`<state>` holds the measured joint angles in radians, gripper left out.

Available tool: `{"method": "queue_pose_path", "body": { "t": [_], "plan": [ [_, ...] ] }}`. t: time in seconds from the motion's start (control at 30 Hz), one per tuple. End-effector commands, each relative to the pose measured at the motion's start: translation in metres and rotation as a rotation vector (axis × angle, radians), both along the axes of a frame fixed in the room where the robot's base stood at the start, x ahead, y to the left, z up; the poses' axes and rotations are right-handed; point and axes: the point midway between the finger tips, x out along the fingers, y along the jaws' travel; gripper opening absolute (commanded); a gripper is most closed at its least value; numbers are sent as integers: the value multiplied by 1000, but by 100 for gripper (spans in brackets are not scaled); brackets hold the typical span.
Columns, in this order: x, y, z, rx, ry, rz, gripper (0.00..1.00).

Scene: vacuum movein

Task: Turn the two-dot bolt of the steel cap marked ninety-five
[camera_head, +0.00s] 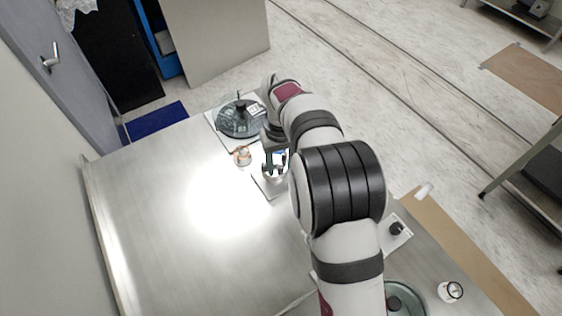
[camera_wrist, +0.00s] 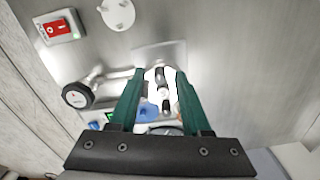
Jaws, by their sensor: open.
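My gripper (camera_wrist: 160,73) is open in the wrist view, its two green fingers spread. Bright steel fittings with black parts (camera_wrist: 163,90) show between the fingers, apart from them as far as I can tell. No marking ninety-five and no two-dot bolt can be read, so I cannot tell which piece is the steel cap. In the head view my gripper (camera_head: 275,162) is low over a small pale plate (camera_head: 270,187) on the steel table, partly hidden by my arm.
A glass-covered chamber (camera_head: 238,118) stands beyond on the table. A small coppery part (camera_head: 242,155) lies left of my gripper. The table's left is clear.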

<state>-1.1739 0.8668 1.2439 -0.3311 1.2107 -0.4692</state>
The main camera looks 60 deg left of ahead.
Motion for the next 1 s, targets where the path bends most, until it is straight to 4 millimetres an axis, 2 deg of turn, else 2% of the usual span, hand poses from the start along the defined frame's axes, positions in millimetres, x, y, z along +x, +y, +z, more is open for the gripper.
{"method": "queue_pose_path", "body": {
  "t": [0.23, 0.5, 1.0],
  "plan": [
    [0, 0, -1, 0, 0, 0, 46],
    [0, 0, 0, 0, 0, 0, 0],
    [0, 0, 0, 0, -1, -54, 0]
  ]
}}
